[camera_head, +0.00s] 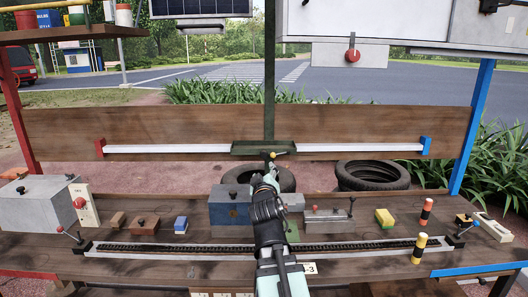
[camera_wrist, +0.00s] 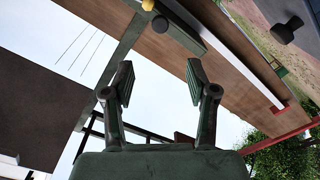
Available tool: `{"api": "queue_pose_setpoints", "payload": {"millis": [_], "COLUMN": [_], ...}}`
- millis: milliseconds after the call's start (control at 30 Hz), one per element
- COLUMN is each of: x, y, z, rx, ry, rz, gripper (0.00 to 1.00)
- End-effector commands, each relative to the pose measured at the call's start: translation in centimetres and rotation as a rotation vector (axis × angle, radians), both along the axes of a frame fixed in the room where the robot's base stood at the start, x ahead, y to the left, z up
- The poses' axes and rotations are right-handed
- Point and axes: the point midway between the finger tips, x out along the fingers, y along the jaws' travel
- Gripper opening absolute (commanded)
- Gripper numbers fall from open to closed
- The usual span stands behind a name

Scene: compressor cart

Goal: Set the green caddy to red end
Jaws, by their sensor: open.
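The green caddy (camera_head: 250,148) sits near the middle of a white rail (camera_head: 345,148) on the upright wooden board. The rail has a red end block (camera_head: 100,147) at left and a blue end block (camera_head: 426,146) at right. A small yellow knob (camera_head: 279,154) shows by the caddy's lower right. My gripper (camera_head: 269,166) is just below and in front of the caddy, partly hidden by my arm. In the wrist view my gripper (camera_wrist: 160,82) is open with nothing between its fingers. The caddy's green body (camera_wrist: 187,24) and the yellow knob (camera_wrist: 148,5) lie beyond the fingertips.
Below, the wooden bench carries a blue box (camera_head: 228,204), a grey box (camera_head: 40,203), a black toothed track (camera_head: 180,247) and several small blocks and levers. A white cabinet with a red knob (camera_head: 352,56) hangs at upper right. The board along the rail left of the caddy looks clear.

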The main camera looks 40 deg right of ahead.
Motion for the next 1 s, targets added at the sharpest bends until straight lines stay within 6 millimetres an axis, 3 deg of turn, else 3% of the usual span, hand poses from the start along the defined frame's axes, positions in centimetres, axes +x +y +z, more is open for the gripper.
{"api": "queue_pose_setpoints", "payload": {"millis": [200,700,1000], "x": [1.4,9.5,12.4], "y": [-1.0,-7.2,-9.4], "z": [0.5,0.1,0.1], "rx": [0.002,0.002,0.001], "ry": [0.003,0.001,-0.001], "rz": [0.002,0.002,0.003], "gripper": [0.57,0.57,0.57]}}
